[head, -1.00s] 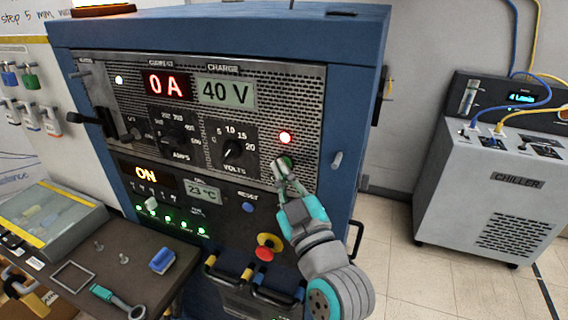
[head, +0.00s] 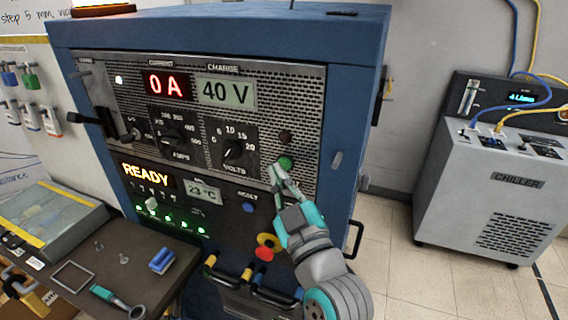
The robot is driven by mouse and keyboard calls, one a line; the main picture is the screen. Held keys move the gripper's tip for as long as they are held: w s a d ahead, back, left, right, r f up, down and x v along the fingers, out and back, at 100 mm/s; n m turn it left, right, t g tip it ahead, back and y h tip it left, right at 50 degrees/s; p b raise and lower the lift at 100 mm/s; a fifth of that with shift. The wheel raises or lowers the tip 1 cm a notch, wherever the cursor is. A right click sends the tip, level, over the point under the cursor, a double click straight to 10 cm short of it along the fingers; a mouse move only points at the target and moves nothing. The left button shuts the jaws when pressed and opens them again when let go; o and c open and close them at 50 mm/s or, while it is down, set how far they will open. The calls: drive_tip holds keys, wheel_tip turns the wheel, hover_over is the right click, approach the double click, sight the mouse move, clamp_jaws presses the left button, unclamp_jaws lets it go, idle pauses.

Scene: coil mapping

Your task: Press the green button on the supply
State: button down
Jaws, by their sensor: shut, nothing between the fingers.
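The supply (head: 355,110) is a blue cabinet with a metal front panel. Its green button (head: 286,162) is at the right of the panel, below a dark round lamp (head: 285,137). My gripper (head: 275,172) is shut and empty, its fingertips just below and left of the button. The green face shows clear of the fingers; whether a fingertip still touches its edge I cannot tell. The displays show 0 A (head: 168,86), 40 V (head: 227,92) and READY (head: 146,175).
A blue button (head: 248,207) and a red knob on a yellow base (head: 265,252) are lower on the front. A dark side table (head: 130,268) with small tools stands at the left. A grey chiller (head: 490,190) stands at the right, with open floor between.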

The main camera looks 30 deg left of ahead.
drive_tip(key=shift+s+d, duration=0.2)
drive_tip(key=shift+s, duration=0.6)
drive_tip(key=shift+s+d, duration=0.2)
drive_tip(key=shift+s, duration=0.65)
drive_tip(key=shift+s+d, duration=0.2)
drive_tip(key=shift+s, duration=0.6)
drive_tip(key=s+d+f+m+t+h, duration=0.2)
drive_tip(key=d+f+m+h, duration=0.3)
drive_tip(key=d+f, duration=0.8)
drive_tip(key=s+d+f+m+t+h, duration=0.1)
drive_tip(key=d+f+m+t+h, duration=0.3)
drive_tip(key=d+f, duration=0.85)
drive_tip(key=s+d+f+m+g+h, duration=0.1)
drive_tip(key=s+d+f+m+h, duration=0.35)
drive_tip(key=s+d, duration=0.6)
drive_tip(key=s+d+m+g+h, duration=0.1)
drive_tip(key=s+d+h, duration=0.1)
drive_tip(key=s+d, duration=0.2)
drive_tip(key=s+d+f+m+h, duration=0.1)
drive_tip(key=s+d+m+h, duration=0.1)
drive_tip(key=s, duration=0.9)
drive_tip(key=shift+d+g, duration=0.4)
drive_tip(key=shift+d, duration=0.45)
drive_tip(key=shift+a+f+h, duration=0.1)
drive_tip(key=shift+a+h, duration=0.05)
drive_tip(key=shift+h, duration=0.1)
